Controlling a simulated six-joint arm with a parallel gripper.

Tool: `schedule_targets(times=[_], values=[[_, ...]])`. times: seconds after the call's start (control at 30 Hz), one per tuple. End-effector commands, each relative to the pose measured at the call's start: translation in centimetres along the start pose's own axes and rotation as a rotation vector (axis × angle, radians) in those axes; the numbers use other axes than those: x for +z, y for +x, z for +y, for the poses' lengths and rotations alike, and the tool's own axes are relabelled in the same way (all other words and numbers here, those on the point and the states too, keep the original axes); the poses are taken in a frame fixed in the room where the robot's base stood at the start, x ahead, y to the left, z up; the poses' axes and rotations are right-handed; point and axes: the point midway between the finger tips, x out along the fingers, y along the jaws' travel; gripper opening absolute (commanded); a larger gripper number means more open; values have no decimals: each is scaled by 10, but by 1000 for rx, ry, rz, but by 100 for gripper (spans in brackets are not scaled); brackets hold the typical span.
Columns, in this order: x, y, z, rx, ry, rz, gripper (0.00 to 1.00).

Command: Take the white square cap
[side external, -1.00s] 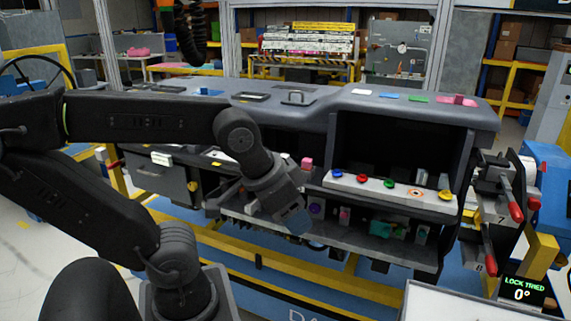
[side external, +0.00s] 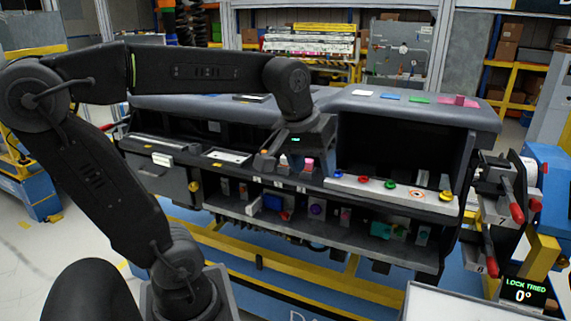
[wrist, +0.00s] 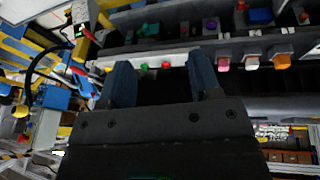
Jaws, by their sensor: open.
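My gripper (wrist: 160,74) is open and empty, its two blue fingers apart in the wrist view. In the side view the fingers are mostly hidden by my wrist. A row of small caps stands on the dashboard ledge below my wrist: an orange one (side external: 263,160), a whitish one (side external: 283,161) and a pink one (side external: 307,165). In the wrist view the whitish cap (wrist: 251,61) is right of the fingers, not between them. A flat white square (side external: 362,92) also lies on the dashboard top; I cannot tell which is the named cap.
A white strip (side external: 344,183) carries blue, red, green and yellow knobs right of the caps. The dashboard top also holds blue (side external: 390,96), green (side external: 418,99) and pink (side external: 458,101) pieces. A lower shelf (side external: 345,244) holds several small parts. Red-handled levers (side external: 515,210) project at the right.

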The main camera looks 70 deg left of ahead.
Motion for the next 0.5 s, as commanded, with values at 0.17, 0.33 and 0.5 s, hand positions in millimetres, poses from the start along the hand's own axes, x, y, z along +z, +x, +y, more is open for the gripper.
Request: schedule_targets(times=[0.17,0.33,0.5], values=[[-98,4,-42,-130,-593,-69,57],[-169,16,-107,-249,-1121,-107,57],[-207,26,-167,-338,-1496,-119,57]])
